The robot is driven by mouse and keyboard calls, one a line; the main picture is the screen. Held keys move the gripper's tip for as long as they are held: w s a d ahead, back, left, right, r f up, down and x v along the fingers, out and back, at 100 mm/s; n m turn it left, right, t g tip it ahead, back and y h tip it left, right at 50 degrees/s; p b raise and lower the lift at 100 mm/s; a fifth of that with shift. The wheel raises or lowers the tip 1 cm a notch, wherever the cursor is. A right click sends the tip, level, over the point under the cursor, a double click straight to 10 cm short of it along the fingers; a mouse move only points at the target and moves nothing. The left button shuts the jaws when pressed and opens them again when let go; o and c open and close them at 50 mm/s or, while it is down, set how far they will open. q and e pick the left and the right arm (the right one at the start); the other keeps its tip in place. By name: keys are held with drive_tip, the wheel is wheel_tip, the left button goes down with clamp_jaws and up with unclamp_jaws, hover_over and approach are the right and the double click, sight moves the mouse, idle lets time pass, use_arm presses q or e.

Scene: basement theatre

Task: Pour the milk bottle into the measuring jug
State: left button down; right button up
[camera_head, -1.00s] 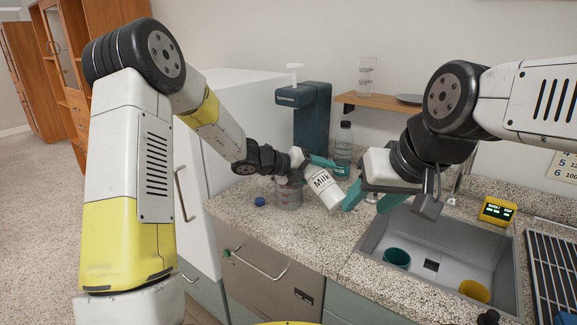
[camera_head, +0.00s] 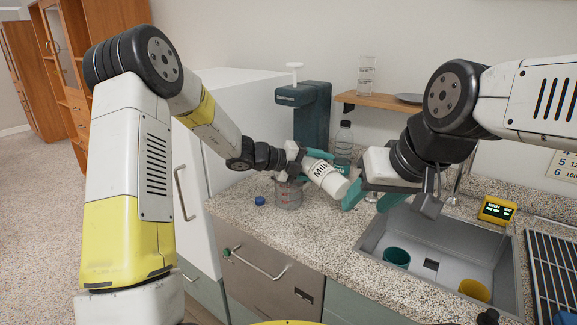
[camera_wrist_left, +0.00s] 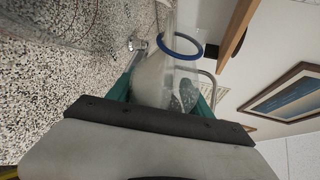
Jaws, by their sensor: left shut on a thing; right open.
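Whether milk is flowing is hidden by my left wrist. My right gripper (camera_head: 367,192) is open beside the bottle's base and holds nothing.
A blue cap (camera_head: 260,201) lies on the counter left of the jug. A teal dispenser (camera_head: 311,115) and a clear bottle (camera_head: 344,142) stand behind. The sink (camera_head: 433,265) holds a teal cup (camera_head: 397,257) and a yellow cup (camera_head: 474,290). The counter's front is clear.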

use_arm(q)
drive_tip(key=shift+w+a+r+n, duration=0.15)
drive_tip(key=shift+r+n, duration=0.15)
drive_tip(key=shift+r, duration=0.3)
drive_tip(key=shift+n+h+p, duration=0.6)
drive_tip(key=shift+p, duration=0.15)
idle(3.7)
drive_tip(key=shift+r+n+g, duration=0.3)
drive_tip(key=shift+r, duration=0.05)
idle(2.7)
